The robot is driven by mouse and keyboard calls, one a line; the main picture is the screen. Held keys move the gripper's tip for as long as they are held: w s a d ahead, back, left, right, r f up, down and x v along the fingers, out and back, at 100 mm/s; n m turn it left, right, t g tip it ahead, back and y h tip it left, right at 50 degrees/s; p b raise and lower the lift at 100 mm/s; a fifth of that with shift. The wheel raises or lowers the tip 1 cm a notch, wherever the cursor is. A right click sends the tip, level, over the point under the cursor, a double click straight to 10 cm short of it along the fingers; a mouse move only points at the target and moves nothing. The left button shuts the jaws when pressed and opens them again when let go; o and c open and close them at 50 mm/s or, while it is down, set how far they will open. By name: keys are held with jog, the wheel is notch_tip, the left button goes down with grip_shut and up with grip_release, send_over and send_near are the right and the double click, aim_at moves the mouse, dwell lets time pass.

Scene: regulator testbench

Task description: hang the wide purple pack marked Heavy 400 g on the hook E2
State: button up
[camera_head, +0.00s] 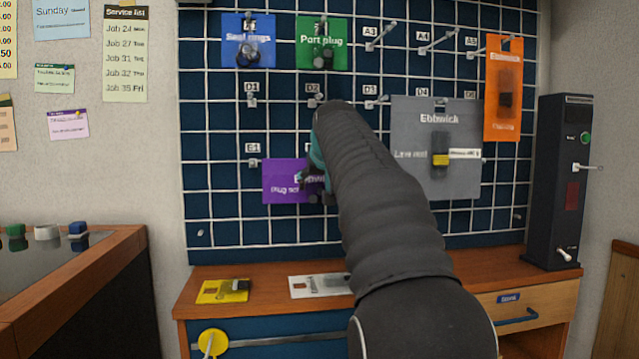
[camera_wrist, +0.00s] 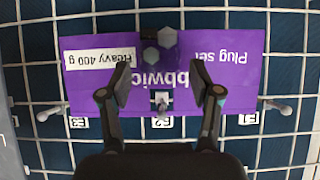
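The wide purple pack (camera_wrist: 227,75) lies flat against the grid in the wrist view, upside down there, with its "Heavy 400 g" label (camera_wrist: 95,59) and dark contents (camera_wrist: 158,50) in view. The tip of hook E2 (camera_wrist: 162,102) shows in front of the pack's top edge, under the E2 tag (camera_wrist: 162,122), so the pack appears hung on it. My gripper (camera_wrist: 160,70) is open, its fingers apart in front of the pack on either side of its middle. In the head view the left part of the pack (camera_head: 281,181) shows below the E1 tag; my arm hides the rest.
Hooks E1 (camera_wrist: 280,106) and E3 (camera_wrist: 48,113) stick out on either side. A large grey pack (camera_head: 407,125) hangs close on the right. Blue (camera_head: 261,32) and green (camera_head: 335,32) packs hang above, an orange pack (camera_head: 505,55) far right. Yellow (camera_head: 215,291) and white (camera_head: 302,286) packs lie on the bench.

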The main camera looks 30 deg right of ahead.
jog(key=shift+f, duration=0.1)
jog(key=v, duration=1.2)
